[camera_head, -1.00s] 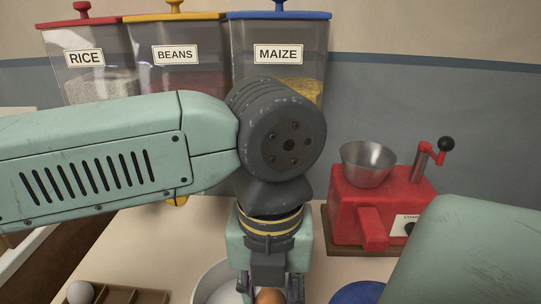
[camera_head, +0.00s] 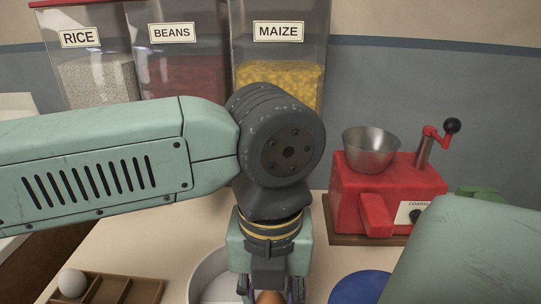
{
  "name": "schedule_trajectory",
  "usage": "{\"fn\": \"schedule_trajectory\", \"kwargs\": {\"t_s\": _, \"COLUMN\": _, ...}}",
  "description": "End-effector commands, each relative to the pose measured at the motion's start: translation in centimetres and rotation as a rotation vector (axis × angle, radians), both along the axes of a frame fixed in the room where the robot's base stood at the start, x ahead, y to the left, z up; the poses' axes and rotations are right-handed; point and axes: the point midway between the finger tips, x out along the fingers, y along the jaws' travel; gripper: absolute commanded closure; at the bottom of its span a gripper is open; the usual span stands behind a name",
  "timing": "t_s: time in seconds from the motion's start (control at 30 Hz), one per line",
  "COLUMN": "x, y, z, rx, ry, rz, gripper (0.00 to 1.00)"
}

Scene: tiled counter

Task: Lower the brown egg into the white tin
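The brown egg (camera_head: 268,297) shows at the bottom edge, between the fingers of my gripper (camera_head: 270,291). The fingers are at either side of it, and the egg's lower part is cut off by the frame. The white tin (camera_head: 203,276) is a round, open vessel just behind and to the left of my gripper. My gripper points down over or in front of the tin's right side. I cannot tell whether the egg is inside the rim or above it.
A wooden compartment tray (camera_head: 121,291) with a white egg (camera_head: 72,283) is at the lower left. A blue disc (camera_head: 362,288) lies right of my gripper. A red grinder (camera_head: 385,195) stands at the right. RICE, BEANS and MAIZE bins (camera_head: 279,60) line the wall.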

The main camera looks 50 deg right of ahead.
Motion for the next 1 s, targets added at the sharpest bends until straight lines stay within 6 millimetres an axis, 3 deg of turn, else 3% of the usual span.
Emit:
{"fn": "schedule_trajectory", "kwargs": {"t_s": 0.7, "x": -0.01, "y": 0.01, "z": -0.23, "rx": 0.000, "ry": 0.000, "rz": 0.000, "gripper": 0.74}}
{"fn": "schedule_trajectory", "kwargs": {"t_s": 0.73, "x": -0.01, "y": 0.01, "z": -0.23, "rx": 0.000, "ry": 0.000, "rz": 0.000, "gripper": 0.64}}
{"fn": "schedule_trajectory", "kwargs": {"t_s": 1.0, "x": -0.01, "y": 0.01, "z": -0.23, "rx": 0.000, "ry": 0.000, "rz": 0.000, "gripper": 0.46}}
